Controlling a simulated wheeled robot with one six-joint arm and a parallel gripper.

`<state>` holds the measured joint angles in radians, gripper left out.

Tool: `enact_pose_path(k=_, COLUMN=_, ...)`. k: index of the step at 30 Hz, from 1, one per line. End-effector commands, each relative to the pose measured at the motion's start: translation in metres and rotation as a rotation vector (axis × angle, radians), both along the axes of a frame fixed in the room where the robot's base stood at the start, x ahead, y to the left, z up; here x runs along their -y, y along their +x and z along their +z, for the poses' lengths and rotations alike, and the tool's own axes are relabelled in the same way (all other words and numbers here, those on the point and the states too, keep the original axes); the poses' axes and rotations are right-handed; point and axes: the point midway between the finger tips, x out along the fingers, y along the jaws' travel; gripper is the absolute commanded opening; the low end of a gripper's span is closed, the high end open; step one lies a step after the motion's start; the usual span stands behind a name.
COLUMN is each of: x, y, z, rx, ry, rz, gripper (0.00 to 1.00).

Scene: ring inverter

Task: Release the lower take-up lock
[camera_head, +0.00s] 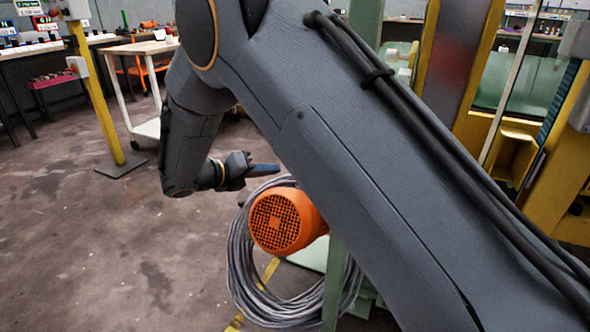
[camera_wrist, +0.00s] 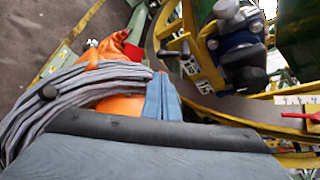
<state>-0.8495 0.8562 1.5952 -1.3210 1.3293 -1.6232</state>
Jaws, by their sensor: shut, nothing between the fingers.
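My gripper (camera_head: 264,170) has blue fingers and is shut and empty. In the head view it points right, just above an orange motor and a grey cable coil. In the wrist view its closed fingers (camera_wrist: 163,97) show at the middle, in front of the machine. A red lever (camera_wrist: 300,116) beside a white label shows at the right edge of the wrist view, apart from the fingers. A dark blue and black clamp-like unit (camera_wrist: 240,55) with a tag stands at upper right. I cannot tell for sure which part is the lower take-up lock.
The orange motor (camera_head: 285,220) and the grey cable coil (camera_head: 243,270) sit close below my gripper. Yellow machine frames (camera_head: 515,155) stand at right, partly behind my arm. A yellow post (camera_head: 97,95) and workbenches stand at the back left. The floor at left is clear.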

Motion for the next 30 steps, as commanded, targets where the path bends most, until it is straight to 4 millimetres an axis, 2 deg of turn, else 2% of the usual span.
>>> enact_pose_path(k=7, x=0.007, y=0.006, z=-0.004, rx=-0.001, ry=0.002, rz=-0.003, gripper=0.00)
enact_pose_path(k=21, x=0.055, y=0.057, z=-0.030, rx=0.000, ry=0.003, rz=-0.003, gripper=0.00)
enact_pose_path(k=30, x=0.065, y=0.068, z=-0.034, rx=0.000, ry=0.003, rz=-0.002, gripper=0.00)
